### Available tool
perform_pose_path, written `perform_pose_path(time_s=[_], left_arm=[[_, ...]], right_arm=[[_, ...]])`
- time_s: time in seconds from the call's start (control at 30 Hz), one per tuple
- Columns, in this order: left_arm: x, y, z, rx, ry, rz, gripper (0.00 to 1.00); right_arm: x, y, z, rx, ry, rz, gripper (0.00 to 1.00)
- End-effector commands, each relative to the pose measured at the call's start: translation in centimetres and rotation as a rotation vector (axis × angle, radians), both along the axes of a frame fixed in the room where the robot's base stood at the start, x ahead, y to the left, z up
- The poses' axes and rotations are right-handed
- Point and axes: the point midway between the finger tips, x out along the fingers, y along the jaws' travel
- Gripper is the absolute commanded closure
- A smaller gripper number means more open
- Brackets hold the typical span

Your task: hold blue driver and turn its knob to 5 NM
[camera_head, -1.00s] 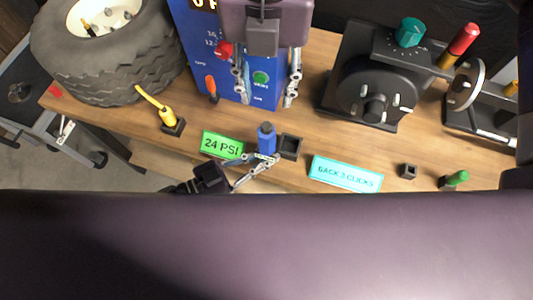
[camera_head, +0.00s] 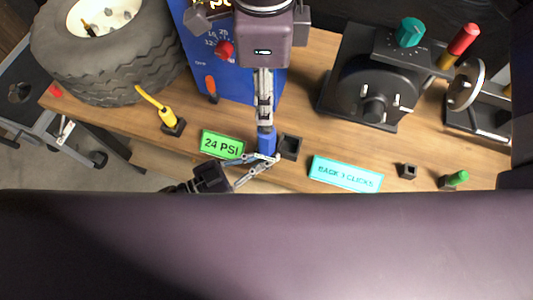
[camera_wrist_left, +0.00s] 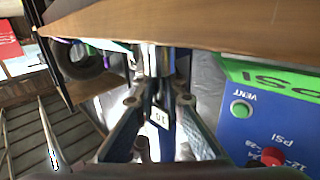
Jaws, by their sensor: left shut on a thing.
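The blue driver (camera_head: 266,141) stands upright on the wooden bench, between the green 24 PSI card and a small black square holder. My left gripper (camera_head: 266,158) is shut on its lower part. In the left wrist view, the left fingers (camera_wrist_left: 160,105) flank the driver, and a small white mark reading 10 (camera_wrist_left: 158,117) shows between them. My right gripper (camera_head: 264,126) comes down from above, with its fingers over the driver's top. Those fingers are seen edge-on, so I cannot tell whether they grip. The knob is hidden behind them in the head view.
The green card (camera_head: 222,145) and a cyan card (camera_head: 346,174) flank the driver. The black holder (camera_head: 290,147) is close on its right. A blue panel (camera_head: 225,80) stands behind, a yellow tool (camera_head: 167,116) left, and a black machine (camera_head: 365,95) right.

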Motion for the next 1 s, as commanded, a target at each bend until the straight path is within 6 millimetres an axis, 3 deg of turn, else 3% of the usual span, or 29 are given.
perform_pose_path(time_s=[0.13, 0.37, 0.8, 1.0], left_arm=[[0.0, 0.1, -0.2, 0.004, 0.002, 0.001, 1.0], [-0.1, 0.1, -0.3, 0.005, 0.004, 0.001, 1.0], [-0.1, 0.1, -0.3, 0.005, 0.004, 0.001, 1.0], [-0.1, 0.1, -0.3, 0.006, 0.004, 0.001, 1.0]], right_arm=[[0.0, 0.0, -0.2, 0.0, 0.0, 0.12, 0.62], [-0.1, 0.0, -1.1, 0.0, 0.003, 0.169, 0.62], [-0.1, 0.0, -6.6, 0.0, 0.003, 0.167, 0.62], [0.0, 0.0, -8.0, 0.001, 0.002, 0.166, 0.62]])
